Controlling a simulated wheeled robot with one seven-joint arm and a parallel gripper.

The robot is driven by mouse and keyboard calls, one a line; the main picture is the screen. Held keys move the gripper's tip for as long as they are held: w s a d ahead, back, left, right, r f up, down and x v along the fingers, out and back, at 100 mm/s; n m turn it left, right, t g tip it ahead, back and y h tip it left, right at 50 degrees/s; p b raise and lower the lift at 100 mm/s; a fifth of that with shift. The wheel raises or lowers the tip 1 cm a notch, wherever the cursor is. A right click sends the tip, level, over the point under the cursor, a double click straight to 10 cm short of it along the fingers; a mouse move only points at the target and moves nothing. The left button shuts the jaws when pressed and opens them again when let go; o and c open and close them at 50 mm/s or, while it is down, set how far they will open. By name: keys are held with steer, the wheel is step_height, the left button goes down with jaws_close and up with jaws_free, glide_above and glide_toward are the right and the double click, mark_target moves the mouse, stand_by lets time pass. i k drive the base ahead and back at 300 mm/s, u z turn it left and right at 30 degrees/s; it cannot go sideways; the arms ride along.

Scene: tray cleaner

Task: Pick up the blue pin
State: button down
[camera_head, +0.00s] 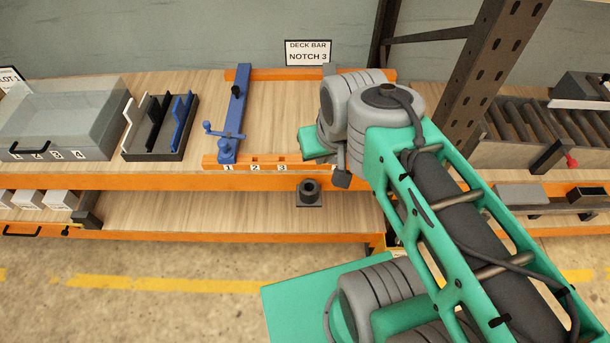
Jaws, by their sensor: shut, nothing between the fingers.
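A blue pin-like part with a knob (226,150) and a small side handle stands at the front end of a long blue bar (238,100). The bar lies across the wooden deck, its front end by the mark 1 on the orange front rail (255,162). I cannot tell whether this part is separate from the bar. My gripper (341,179) is mostly hidden behind my wrist. Only a small dark end shows, to the right of the blue bar and apart from it. It is shut and holds nothing.
A black socket block (309,192) sits on the lower shelf. Left of the bar are a black rack (160,128) with blue and white pieces and a clear-lidded box (70,110). A sign (308,52) reads "DECK BAR NOTCH 3". A dark post (487,80) stands right.

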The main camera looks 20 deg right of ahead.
mark_target(226, 152)
steer(key=i, duration=0.2)
steer(key=k, duration=0.85)
steer(key=u, duration=0.7)
steer(key=i, duration=0.5)
steer(key=u, duration=0.9)
steer(key=i, duration=1.2)
steer(key=u, duration=0.45)
